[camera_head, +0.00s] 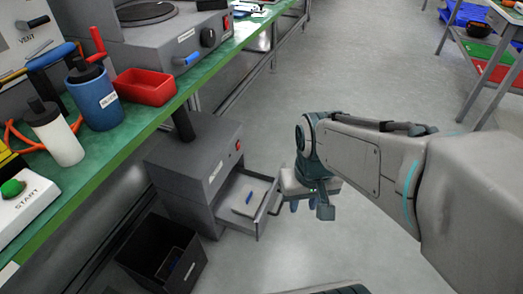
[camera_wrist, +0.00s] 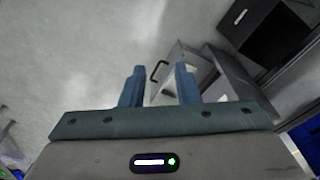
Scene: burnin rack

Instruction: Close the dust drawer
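The dust drawer (camera_head: 263,213) is pulled out of the low grey unit (camera_head: 190,172) under the green bench in the head view. A small blue, pen-like thing (camera_head: 249,197) lies inside it. The drawer's handle (camera_head: 275,207) is on its front, facing right. My gripper (camera_head: 306,207) is just right of the handle, pointing down. In the wrist view the two blue fingers (camera_wrist: 161,84) are apart with nothing held. The dark handle (camera_wrist: 157,70) shows between them, beyond the tips. The drawer (camera_wrist: 172,60) is partly behind the right finger. I see no contact.
A black open bin (camera_head: 165,250) stands on the floor left of the drawer, beside the unit. The green bench (camera_head: 120,140) overhangs the unit and carries bottles and a red tray (camera_head: 144,87). The floor to the right is clear up to a shelf cart (camera_head: 490,70).

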